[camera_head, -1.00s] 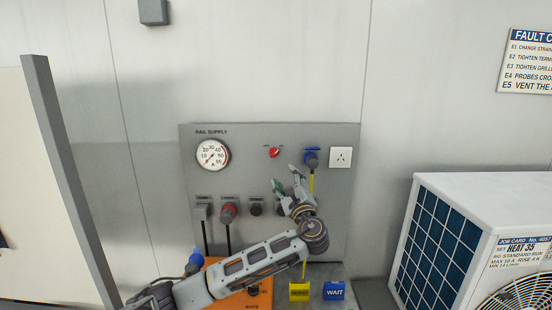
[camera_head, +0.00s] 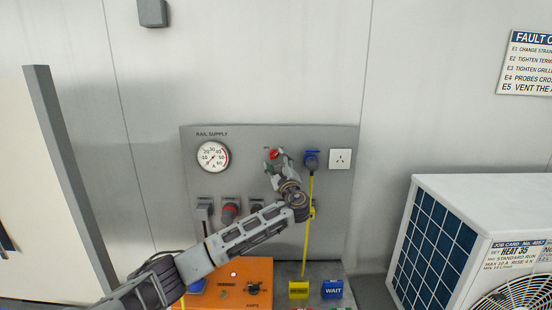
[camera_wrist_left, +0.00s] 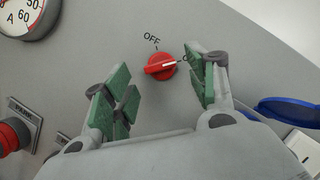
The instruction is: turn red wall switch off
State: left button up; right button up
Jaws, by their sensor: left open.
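The red wall switch (camera_head: 273,154) is a round rotary knob on the grey rail supply panel (camera_head: 240,143). In the left wrist view the red switch (camera_wrist_left: 160,66) shows a white pointer line aimed right, toward a label mostly hidden by a finger. The "OFF" label is above and left of the knob. My left gripper (camera_head: 274,158) is at the knob in the head view. In the wrist view its green-padded fingers (camera_wrist_left: 160,95) are spread open, with the knob between and beyond them; contact cannot be told. My right gripper is not in view.
A round gauge (camera_head: 213,156) is left of the switch. Red and dark connectors (camera_head: 229,212) sit below. An orange box (camera_head: 262,270) stands under the panel.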

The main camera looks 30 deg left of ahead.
pick_arm(q)
jog(key=shift+x, duration=1)
jog(key=shift+c, duration=0.5)
jog(key=shift+f, duration=0.1)
jog(key=c, duration=0.9)
